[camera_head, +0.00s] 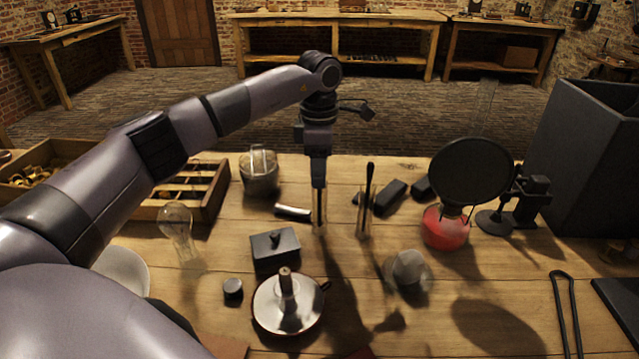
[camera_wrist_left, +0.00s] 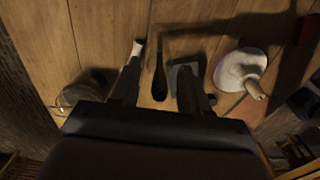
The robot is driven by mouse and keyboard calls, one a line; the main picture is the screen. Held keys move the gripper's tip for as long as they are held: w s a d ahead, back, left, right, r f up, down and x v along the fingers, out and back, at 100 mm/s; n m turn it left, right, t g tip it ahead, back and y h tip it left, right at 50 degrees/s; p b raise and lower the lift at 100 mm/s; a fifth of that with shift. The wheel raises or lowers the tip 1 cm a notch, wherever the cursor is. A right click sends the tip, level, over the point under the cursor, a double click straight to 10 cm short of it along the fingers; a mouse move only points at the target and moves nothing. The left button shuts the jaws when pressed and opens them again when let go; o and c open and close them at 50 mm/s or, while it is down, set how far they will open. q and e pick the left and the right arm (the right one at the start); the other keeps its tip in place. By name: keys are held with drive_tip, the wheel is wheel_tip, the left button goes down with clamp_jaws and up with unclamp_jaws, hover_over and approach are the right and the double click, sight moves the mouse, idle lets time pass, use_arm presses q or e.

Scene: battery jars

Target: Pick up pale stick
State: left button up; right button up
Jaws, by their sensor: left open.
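A short stick (camera_head: 292,212), pale along its top and dark below, lies on the table between the lidded jar and the dark box. My left gripper (camera_head: 319,228) points straight down just right of the stick, its fingertips low over the table. In the left wrist view the gripper (camera_wrist_left: 160,80) is open, with a dark elongated patch between the fingers. A white end (camera_wrist_left: 137,47) shows beyond the left finger; I cannot tell whether it is the same stick. I see nothing held. My right gripper is not in view.
A glass tube with a dark rod (camera_head: 368,190) stands right of the gripper. A dark box (camera_head: 275,247), a dish with an upright stub (camera_head: 288,310) and a lidded jar (camera_head: 259,175) are close by. A red flask (camera_head: 445,230) stands farther right.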

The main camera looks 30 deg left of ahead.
use_arm(q)
clamp_jaws()
